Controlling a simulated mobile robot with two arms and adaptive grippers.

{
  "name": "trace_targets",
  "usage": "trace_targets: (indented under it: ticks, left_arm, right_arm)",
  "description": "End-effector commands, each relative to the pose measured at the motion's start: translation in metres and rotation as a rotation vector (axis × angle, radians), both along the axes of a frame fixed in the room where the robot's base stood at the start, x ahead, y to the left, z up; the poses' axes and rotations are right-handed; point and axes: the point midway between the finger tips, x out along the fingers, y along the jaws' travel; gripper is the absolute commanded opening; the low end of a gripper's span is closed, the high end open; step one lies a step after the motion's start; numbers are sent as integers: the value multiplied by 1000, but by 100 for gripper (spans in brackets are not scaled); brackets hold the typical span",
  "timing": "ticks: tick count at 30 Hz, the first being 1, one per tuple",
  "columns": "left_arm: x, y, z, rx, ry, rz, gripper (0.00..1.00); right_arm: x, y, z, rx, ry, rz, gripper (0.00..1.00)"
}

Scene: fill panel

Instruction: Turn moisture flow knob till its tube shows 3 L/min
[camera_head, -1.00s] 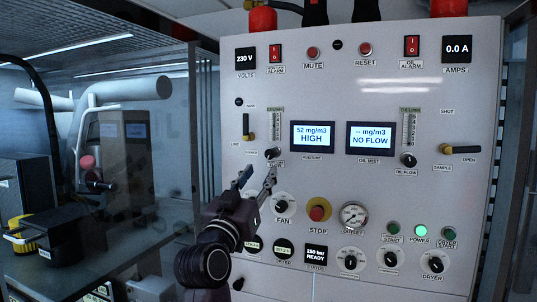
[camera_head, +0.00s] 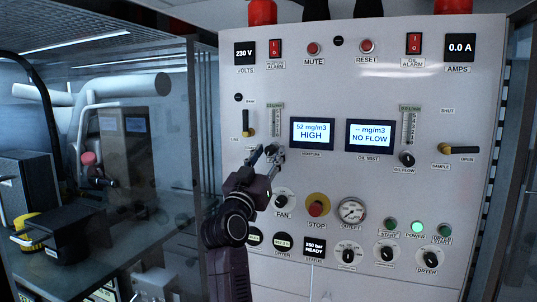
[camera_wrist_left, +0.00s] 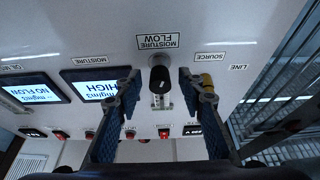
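The moisture flow knob is a black knob that shows in the left wrist view (camera_wrist_left: 161,78), under its upside-down "MOISTURE FLOW" label. My left gripper (camera_wrist_left: 162,84) is open, with one finger on each side of the knob and a gap to both. In the head view my left gripper (camera_head: 266,154) is at the panel just below the moisture tube (camera_head: 276,121), and its fingers largely hide the knob. The tube's reading is too small to tell. The moisture display (camera_head: 312,134) reads 52 mg/m3 HIGH. My right gripper is not in view.
The oil mist display (camera_head: 369,136) reads NO FLOW, with the oil flow knob (camera_head: 407,158) to its right. The source lever (camera_head: 248,124) is left of the tube. The fan knob (camera_head: 281,202) and red stop button (camera_head: 316,208) sit below my gripper.

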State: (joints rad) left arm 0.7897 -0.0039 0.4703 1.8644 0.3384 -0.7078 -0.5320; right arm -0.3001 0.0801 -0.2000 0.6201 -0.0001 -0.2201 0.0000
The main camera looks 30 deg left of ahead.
Motion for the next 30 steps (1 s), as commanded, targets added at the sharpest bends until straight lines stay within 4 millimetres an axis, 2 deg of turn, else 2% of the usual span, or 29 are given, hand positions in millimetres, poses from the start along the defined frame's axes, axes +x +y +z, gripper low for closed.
trace_targets:
  ticks: [1, 10, 17, 30]
  left_arm:
    - [0, 0, 0, 0, 0, 0, 32]
    - [0, 0, 0, 0, 0, 0, 0]
    - [0, -1, -1, -42, -9, -1, 0]
    - [1, -4, 0, -389, -92, -2, 0]
  right_arm:
    - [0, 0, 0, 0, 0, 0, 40]
    - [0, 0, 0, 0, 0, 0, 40]
    - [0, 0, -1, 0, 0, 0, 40]
    - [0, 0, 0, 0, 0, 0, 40]
